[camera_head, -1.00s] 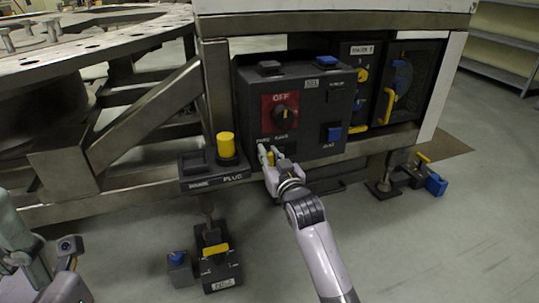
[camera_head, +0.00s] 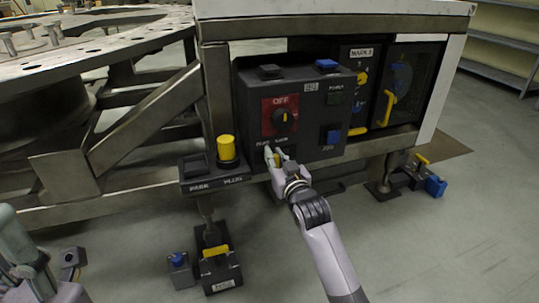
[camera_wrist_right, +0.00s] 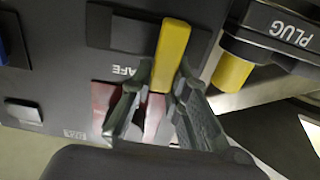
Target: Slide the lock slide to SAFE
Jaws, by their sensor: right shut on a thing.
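The black control box (camera_head: 318,120) carries a red OFF panel with a dial (camera_head: 284,119). Below the dial is the lock slide's slot. My right gripper (camera_head: 274,157) is at this slot, its fingers closed around the lock slide. In the right wrist view the lock slide is a yellow tab (camera_wrist_right: 171,52) between the two fingertips (camera_wrist_right: 160,85) of that gripper. The dark slot (camera_wrist_right: 115,30) runs to the left of the tab, with a label ending in "AFE" beside it, partly hidden by the finger. My left arm (camera_head: 28,262) shows at the lower left; its fingers are unclear.
A yellow plug (camera_head: 226,148) stands in the PARK/PLUG holder (camera_head: 214,182) just left of the slot and shows close by in the wrist view (camera_wrist_right: 233,70). A blue button (camera_head: 333,135) is to the right. Small floor boxes (camera_head: 217,268) stand below the frame.

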